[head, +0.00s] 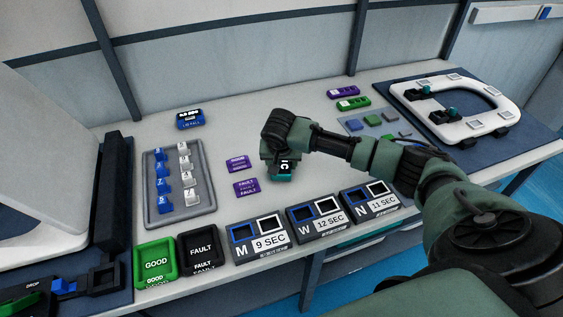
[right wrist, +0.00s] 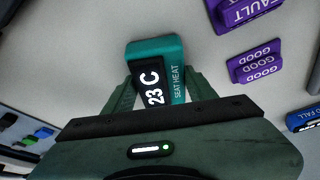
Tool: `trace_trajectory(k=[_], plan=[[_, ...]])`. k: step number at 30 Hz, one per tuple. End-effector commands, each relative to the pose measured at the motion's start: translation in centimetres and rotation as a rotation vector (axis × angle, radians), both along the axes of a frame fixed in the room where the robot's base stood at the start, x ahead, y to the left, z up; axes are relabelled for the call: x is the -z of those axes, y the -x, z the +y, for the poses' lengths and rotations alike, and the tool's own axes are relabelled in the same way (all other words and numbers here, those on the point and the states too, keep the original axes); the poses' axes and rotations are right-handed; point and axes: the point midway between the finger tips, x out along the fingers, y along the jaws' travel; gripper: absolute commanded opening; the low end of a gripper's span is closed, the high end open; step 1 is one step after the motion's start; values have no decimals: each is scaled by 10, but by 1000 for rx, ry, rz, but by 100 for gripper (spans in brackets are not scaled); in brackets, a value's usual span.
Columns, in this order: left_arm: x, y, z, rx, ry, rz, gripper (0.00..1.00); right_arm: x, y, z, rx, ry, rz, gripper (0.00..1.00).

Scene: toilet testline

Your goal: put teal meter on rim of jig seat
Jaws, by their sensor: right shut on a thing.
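My left gripper is not in view.
Purple and green tags (head: 350,103) and a blue mat (head: 355,127) lie between. Timer trays (head: 258,240) line the front edge. A grey tray (head: 205,205) holds several small pieces.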

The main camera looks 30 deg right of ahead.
Motion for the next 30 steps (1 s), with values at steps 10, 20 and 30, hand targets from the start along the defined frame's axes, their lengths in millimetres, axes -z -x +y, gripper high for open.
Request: trace_trajectory(k=[10,20,30], plan=[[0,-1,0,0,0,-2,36,2,0,1,0,-1,-1,73],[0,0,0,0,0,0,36,1,0,0,0,0,-1,78],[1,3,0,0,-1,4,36,-44,13,11,-3,-2,-5,78]])
